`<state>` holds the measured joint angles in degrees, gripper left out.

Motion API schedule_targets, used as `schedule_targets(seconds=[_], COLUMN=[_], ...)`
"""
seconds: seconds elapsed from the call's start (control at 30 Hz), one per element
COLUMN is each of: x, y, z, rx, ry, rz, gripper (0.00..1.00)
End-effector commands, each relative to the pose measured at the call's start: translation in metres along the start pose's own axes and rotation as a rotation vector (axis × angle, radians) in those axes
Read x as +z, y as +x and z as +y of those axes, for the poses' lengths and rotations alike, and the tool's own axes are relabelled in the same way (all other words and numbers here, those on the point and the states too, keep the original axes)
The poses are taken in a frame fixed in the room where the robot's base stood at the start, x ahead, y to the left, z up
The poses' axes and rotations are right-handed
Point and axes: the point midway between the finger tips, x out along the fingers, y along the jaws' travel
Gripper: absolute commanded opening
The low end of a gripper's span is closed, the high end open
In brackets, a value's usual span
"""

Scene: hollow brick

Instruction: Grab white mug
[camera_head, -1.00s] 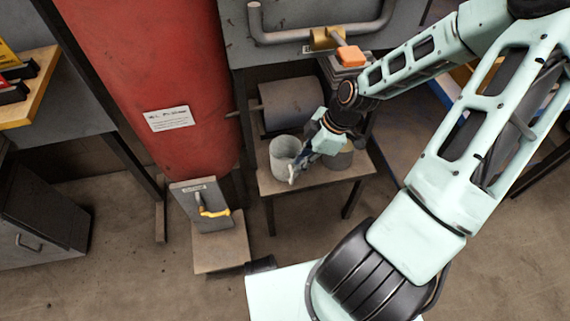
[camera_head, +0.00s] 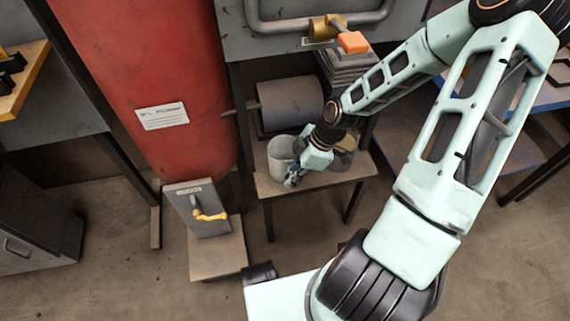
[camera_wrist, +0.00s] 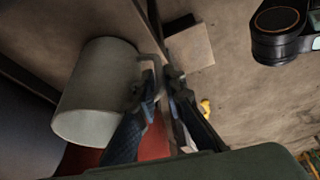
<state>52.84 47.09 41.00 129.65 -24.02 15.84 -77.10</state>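The white mug (camera_head: 281,155) stands upright on a small low table (camera_head: 318,193), near its left side. In the wrist view the mug (camera_wrist: 94,92) fills the left side, with its handle (camera_wrist: 148,59) pointing right toward my fingers. My gripper (camera_head: 293,180) is low over the table at the mug's right front side. In the wrist view my gripper (camera_wrist: 161,83) is partly open, with a narrow gap between its fingertips. The handle reaches to this gap and seems to pass between the tips. The left finger hides its lower part; contact is unclear.
Another round container (camera_head: 343,155) stands on the table behind my gripper. A dark grey cylinder (camera_head: 290,104) is behind the mug. A large red cylinder (camera_head: 150,85) rises to the left. A grey plate with a yellow handle (camera_head: 203,208) stands on a block at the lower left.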

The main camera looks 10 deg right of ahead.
Motion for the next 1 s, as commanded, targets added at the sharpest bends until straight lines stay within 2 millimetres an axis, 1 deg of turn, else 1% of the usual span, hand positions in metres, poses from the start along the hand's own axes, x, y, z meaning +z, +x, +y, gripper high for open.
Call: schedule_targets(seconds=[0.03,0.07,0.5,0.67,0.77,0.87,0.97,1.0], x=[0.0,0.0,0.0,-0.002,-0.006,-0.012,-0.014,-0.014], y=[0.0,0.0,-0.001,-0.006,-0.016,-0.032,-0.054,-0.064], z=[0.0,0.0,0.0,0.001,0.001,0.002,-0.011,-0.018], rx=[0.0,0.0,0.0,0.001,0.001,0.003,0.001,0.001], ry=[0.0,0.0,-0.001,-0.001,0.0,-0.001,0.002,0.003], rz=[0.0,0.0,0.0,0.0,-0.001,-0.001,-0.002,-0.002], gripper=[0.02,0.0,0.0,0.0,0.0,0.0,0.0,0.0])
